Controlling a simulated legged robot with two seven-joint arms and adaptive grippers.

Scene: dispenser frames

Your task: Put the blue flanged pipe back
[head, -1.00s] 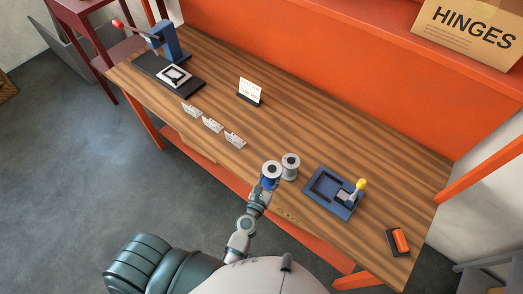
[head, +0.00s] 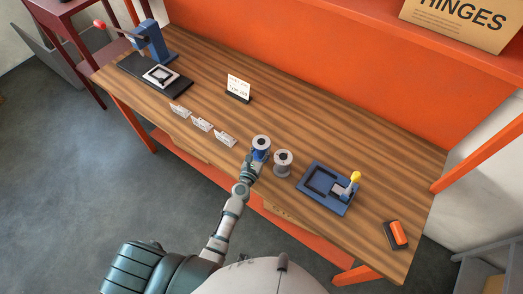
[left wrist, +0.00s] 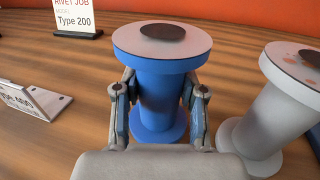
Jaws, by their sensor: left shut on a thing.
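The blue flanged pipe (head: 259,154) has a pale top flange with a dark centre and stands upright in my left gripper (head: 255,160). In the left wrist view the blue flanged pipe (left wrist: 160,95) is between the two fingers of my left gripper (left wrist: 158,112), which press on its body below the top flange. I cannot tell whether its base touches the table. A grey flanged pipe (head: 283,165) stands just to its right; it also shows in the left wrist view (left wrist: 275,115). My right gripper is not in view.
Several small label cards (head: 202,124) line the wooden table's (head: 310,130) front edge; one reads Type 400. A sign (head: 238,87) reads Type 200. A blue fixture (head: 320,190) with a yellow knob and an orange-topped block (head: 398,234) are right. A blue press (head: 153,42) stands far left.

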